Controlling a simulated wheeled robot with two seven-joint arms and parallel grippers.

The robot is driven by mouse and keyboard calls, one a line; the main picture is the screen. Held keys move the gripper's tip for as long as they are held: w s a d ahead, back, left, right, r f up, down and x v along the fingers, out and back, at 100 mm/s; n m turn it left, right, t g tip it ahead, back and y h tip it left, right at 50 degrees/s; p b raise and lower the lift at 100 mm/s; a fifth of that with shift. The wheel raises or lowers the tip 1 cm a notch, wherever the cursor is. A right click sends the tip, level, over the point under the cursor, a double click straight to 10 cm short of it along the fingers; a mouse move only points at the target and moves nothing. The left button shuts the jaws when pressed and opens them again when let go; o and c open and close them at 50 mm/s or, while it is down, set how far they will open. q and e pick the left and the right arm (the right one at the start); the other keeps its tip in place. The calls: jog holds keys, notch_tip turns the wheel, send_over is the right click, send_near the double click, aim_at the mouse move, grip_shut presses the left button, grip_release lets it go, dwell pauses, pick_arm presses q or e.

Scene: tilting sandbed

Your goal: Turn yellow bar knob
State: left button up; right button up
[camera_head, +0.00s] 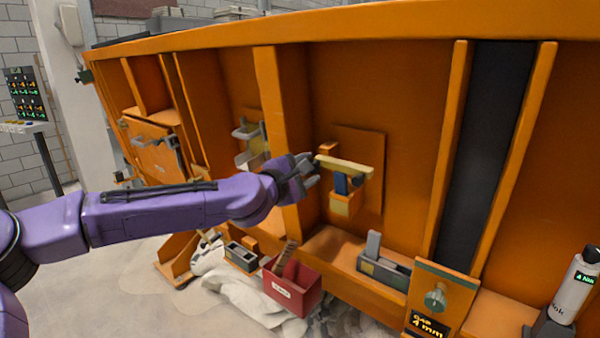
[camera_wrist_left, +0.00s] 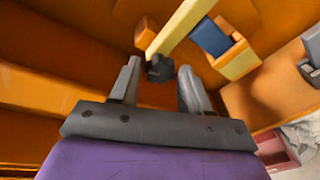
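The yellow bar knob (camera_head: 345,166) sits on an orange panel (camera_head: 371,150) on the side of the orange sandbed. The bar lies nearly level, its right end slightly lower. A blue piece (camera_head: 341,184) and a yellow-orange block (camera_head: 343,204) are below it. My left gripper (camera_head: 312,168) is just beside the bar's left end. In the left wrist view the fingers (camera_wrist_left: 159,68) are apart, and the yellow bar (camera_wrist_left: 182,27) runs to a dark round piece near the fingertips. I cannot tell whether they touch. My right gripper is not in view.
Upright orange ribs (camera_head: 276,120) stand left of the panel. Below are a red bin (camera_head: 292,292), a grey tray (camera_head: 384,270) and a "4 mm" gauge panel (camera_head: 437,300). A grey bottle (camera_head: 573,288) stands at the right. The orange wall right of the knob is clear.

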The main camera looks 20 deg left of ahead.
pick_arm(q)
jog(key=v, duration=1)
jog(key=shift+b, duration=0.35)
jog(key=shift+s+a, duration=0.1)
